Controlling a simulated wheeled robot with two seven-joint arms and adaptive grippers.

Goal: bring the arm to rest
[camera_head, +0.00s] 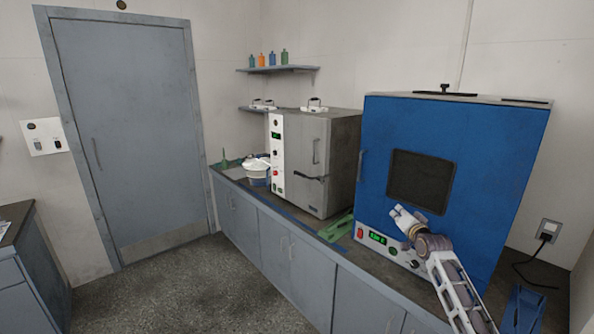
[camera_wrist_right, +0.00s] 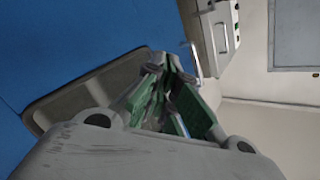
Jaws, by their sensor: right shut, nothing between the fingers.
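My right arm reaches in from the lower right of the head view. Its gripper (camera_head: 402,213) is in front of the blue cabinet (camera_head: 460,140), near the lower edge of its dark window (camera_head: 422,180). In the right wrist view the fingers (camera_wrist_right: 172,85) with green pads come together, shut and empty. The blue cabinet and its window edge fill the left of that view. I cannot tell the exact gap between gripper and cabinet. My left gripper is not in view.
A grey oven (camera_head: 325,160) stands left of the blue cabinet on the counter. White bowls (camera_head: 256,170) and a green item (camera_head: 336,228) lie on the counter. A blue item (camera_head: 524,308) lies at the right. The floor (camera_head: 215,290) is open before the door (camera_head: 135,130).

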